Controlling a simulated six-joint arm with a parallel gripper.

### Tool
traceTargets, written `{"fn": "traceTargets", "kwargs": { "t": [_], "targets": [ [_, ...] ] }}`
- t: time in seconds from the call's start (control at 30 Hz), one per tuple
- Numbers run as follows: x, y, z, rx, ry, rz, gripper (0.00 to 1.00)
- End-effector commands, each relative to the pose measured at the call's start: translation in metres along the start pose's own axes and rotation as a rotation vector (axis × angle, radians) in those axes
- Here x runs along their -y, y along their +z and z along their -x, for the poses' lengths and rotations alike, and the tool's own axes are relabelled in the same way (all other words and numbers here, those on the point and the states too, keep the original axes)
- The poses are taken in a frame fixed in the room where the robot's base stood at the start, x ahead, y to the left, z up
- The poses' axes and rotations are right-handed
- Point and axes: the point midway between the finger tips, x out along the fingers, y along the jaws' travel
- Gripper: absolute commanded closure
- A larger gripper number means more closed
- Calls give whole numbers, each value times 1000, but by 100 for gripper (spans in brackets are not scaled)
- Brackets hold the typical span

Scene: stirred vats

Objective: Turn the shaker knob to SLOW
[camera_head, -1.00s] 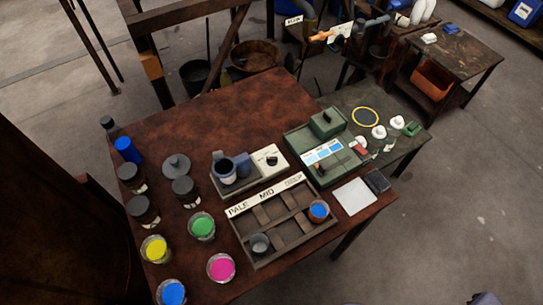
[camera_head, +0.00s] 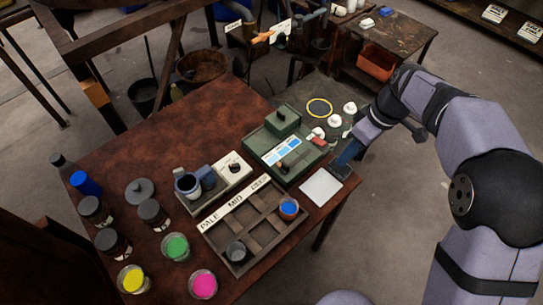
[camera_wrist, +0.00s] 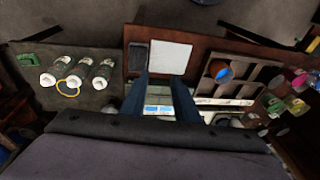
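The shaker is a grey base holding a dark-rimmed cup (camera_head: 187,185), with a cream panel (camera_head: 235,160) at its right end. A black knob (camera_head: 235,167) sits on that panel; its setting and markings are too small to read. My gripper (camera_head: 350,153) is well to the right of the knob, above the table's right end by the green box, touching nothing that I can make out. In the wrist view my gripper (camera_wrist: 161,88) shows two blue fingers apart with nothing held between them. The knob cannot be made out in the wrist view.
A green box (camera_head: 257,143) with a lever stands between gripper and shaker. A divided tray (camera_head: 243,262) holding cups lies in front of the shaker. A white sheet (camera_head: 321,187) lies at the right edge. Dark jars and open paint pots (camera_head: 176,247) stand left. The rear left tabletop is clear.

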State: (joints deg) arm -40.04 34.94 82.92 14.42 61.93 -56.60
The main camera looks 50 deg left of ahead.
Motion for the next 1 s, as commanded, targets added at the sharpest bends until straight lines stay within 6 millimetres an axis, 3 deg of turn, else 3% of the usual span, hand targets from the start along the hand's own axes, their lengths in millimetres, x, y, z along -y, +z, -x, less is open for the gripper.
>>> {"fn": "traceTargets", "kwargs": {
  "t": [0.03,0.2,0.4,0.6,1.0],
  "targets": [
    [12,-33,-12,-8,-23,122,72],
    [63,-119,-44,-47,-91,507,72],
    [127,-179,-74,-93,-151,847,72],
    [162,-202,-86,-120,-179,1009,72],
    [169,-204,-100,-123,-184,1031,72]
  ]
}}
